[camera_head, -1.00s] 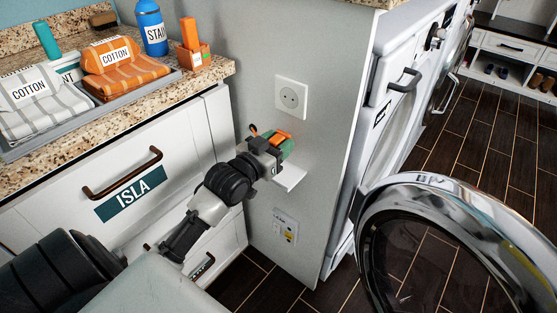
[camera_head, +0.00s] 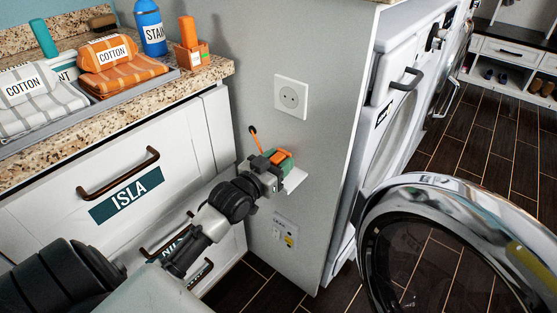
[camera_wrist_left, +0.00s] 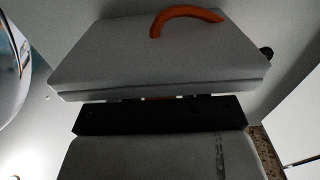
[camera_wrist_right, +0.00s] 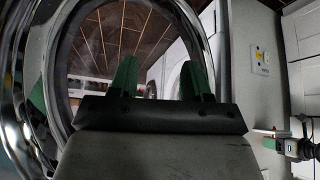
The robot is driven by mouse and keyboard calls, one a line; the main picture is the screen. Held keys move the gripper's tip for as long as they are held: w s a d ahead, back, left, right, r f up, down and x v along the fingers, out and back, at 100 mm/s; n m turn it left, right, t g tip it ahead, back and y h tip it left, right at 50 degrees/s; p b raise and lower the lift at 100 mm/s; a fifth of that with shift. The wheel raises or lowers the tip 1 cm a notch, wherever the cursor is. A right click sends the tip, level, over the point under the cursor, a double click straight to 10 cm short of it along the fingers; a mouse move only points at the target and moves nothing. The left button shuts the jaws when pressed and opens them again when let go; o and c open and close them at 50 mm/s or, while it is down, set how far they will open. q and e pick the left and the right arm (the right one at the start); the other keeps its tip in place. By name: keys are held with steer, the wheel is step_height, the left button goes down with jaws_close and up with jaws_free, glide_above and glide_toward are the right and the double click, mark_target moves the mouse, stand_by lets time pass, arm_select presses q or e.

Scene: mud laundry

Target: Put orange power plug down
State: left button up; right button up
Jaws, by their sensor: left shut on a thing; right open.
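My left gripper (camera_head: 280,161) is shut on the orange power plug (camera_head: 277,157). Only a small orange part shows between its green fingers. The gripper is right at the small white shelf (camera_head: 296,180) on the grey side panel; I cannot tell if the plug touches it. An orange cord (camera_head: 253,138) stands up beside the gripper. In the left wrist view a curved orange piece (camera_wrist_left: 186,16) lies over a pale slab (camera_wrist_left: 150,60), and the fingertips are hidden. My right gripper (camera_wrist_right: 157,78) is open and empty in the right wrist view, with washer door behind it.
A wall socket (camera_head: 292,98) is above the shelf and a switch plate (camera_head: 285,232) below. The open round washer door (camera_head: 372,232) fills the lower right. The counter (camera_head: 200,85) at left holds a tray of towels and bottles. Drawers (camera_head: 125,190) are under it.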

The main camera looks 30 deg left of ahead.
arm_select(q)
steer(key=shift+f, duration=0.35)
steer(key=o, duration=1.2)
steer(key=shift+s+d+f, duration=0.1)
steer(key=shift+f, duration=0.15)
arm_select(e)
steer(key=shift+w, duration=0.1)
arm_select(q)
steer(key=shift+r, duration=0.3)
steer(key=s+r+p, duration=0.1)
steer(key=s+p, duration=0.1)
steer(key=s, duration=1)
steer(key=s+d+f+g, duration=0.4)
steer(key=s, duration=0.1)
steer(key=s+d+f+g, duration=0.3)
steer(key=s+f+g, duration=0.1)
steer(key=s+g, duration=0.1)
steer(key=s+d+f+m+g+y, duration=0.1)
steer(key=s+d+f+g, duration=0.2)
steer(key=s+d+g, duration=0.1)
steer(key=shift+s+d+f+g, duration=0.3)
steer(key=shift+s+f+g, duration=0.1)
steer(key=shift+s+g, duration=0.3)
arm_select(e)
steer(key=s+g, duration=0.1)
steer(key=s, duration=0.1)
steer(key=s+d+g, duration=0.1)
steer(key=s, duration=0.1)
steer(key=shift+d+r+g+h, duration=0.1)
steer(key=shift+g+h, duration=0.2)
